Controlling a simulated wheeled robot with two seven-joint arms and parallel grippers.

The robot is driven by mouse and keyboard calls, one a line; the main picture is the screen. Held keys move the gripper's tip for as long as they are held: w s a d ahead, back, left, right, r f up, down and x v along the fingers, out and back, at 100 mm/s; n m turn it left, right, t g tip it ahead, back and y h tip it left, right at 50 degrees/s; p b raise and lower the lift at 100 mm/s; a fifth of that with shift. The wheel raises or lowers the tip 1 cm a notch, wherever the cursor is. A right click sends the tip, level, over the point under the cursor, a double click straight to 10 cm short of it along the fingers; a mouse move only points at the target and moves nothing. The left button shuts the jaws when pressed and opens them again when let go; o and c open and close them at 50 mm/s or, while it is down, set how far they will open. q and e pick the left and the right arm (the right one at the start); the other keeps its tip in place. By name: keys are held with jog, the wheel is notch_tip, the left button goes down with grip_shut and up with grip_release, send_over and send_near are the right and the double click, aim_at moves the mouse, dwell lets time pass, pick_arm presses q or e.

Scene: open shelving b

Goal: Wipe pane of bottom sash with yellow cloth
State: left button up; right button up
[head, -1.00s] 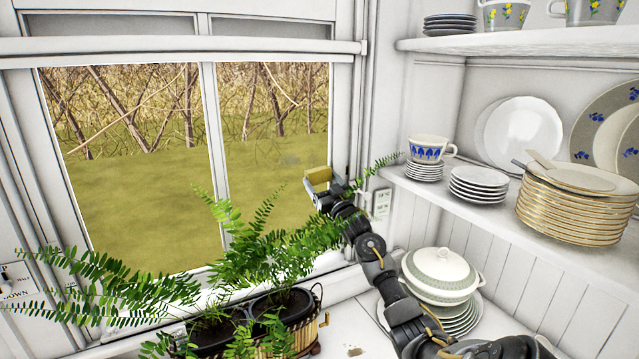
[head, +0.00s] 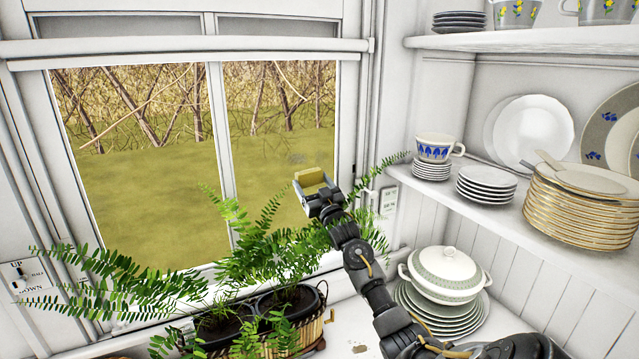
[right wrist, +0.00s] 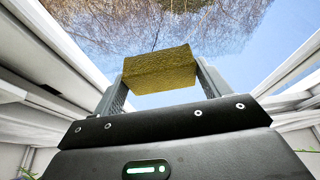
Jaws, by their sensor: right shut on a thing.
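The bottom sash pane (head: 140,190) is the large window with a vertical bar dividing it. There is a faint grey smudge near the right part of the glass in the head view. The yellow cloth (head: 309,177) is a folded block held between the fingers of my right gripper (head: 313,184). The right wrist view shows the cloth (right wrist: 160,70) clamped between both fingers, with the glass beyond it. The cloth is in front of the right half of the pane; I cannot tell whether it touches the glass. My left gripper is not in view.
Potted ferns (head: 290,300) stand in a basket below the window, their fronds rising before the glass. A lidded tureen (head: 446,274) on plates stands right of my right arm. Shelves at right hold a cup (head: 434,150) and plate stacks (head: 580,205).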

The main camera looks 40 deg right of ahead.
aim_at(321, 180)
jog(key=shift+w+a, duration=0.1)
jog(key=shift+a, duration=0.15)
jog(key=shift+a, duration=0.1)
jog(key=shift+w+a+p, duration=0.15)
jog(key=shift+w+a, duration=0.2)
jog(key=shift+a, duration=0.7)
jog(key=shift+w+a+p, duration=0.2)
jog(key=shift+w+a, duration=0.2)
jog(key=shift+a, duration=0.65)
jog(key=shift+w+a+p, duration=0.15)
jog(key=shift+w+a, duration=0.2)
jog(key=shift+a, duration=0.7)
jog(key=shift+s+d+b, duration=0.1)
jog(key=shift+s+d, duration=0.3)
jog(key=shift+d, duration=0.75)
jog(key=shift+s+d+b, duration=0.1)
jog(key=shift+s+d, duration=0.3)
jog(key=shift+d, duration=0.8)
jog(key=shift+s+d+b, duration=0.1)
jog(key=shift+s+d, duration=0.3)
jog(key=shift+d, duration=0.75)
jog(key=shift+s+d, duration=0.1)
jog(key=shift+d, duration=0.2)
jog(key=shift+s+d+r+b, duration=0.1)
jog(key=shift+s+d+b, duration=0.15)
jog(key=shift+d, duration=0.4)
jog(key=shift+s+d+b, duration=0.15)
jog(key=shift+s+d, duration=0.05)
jog(key=shift+d, duration=0.4)
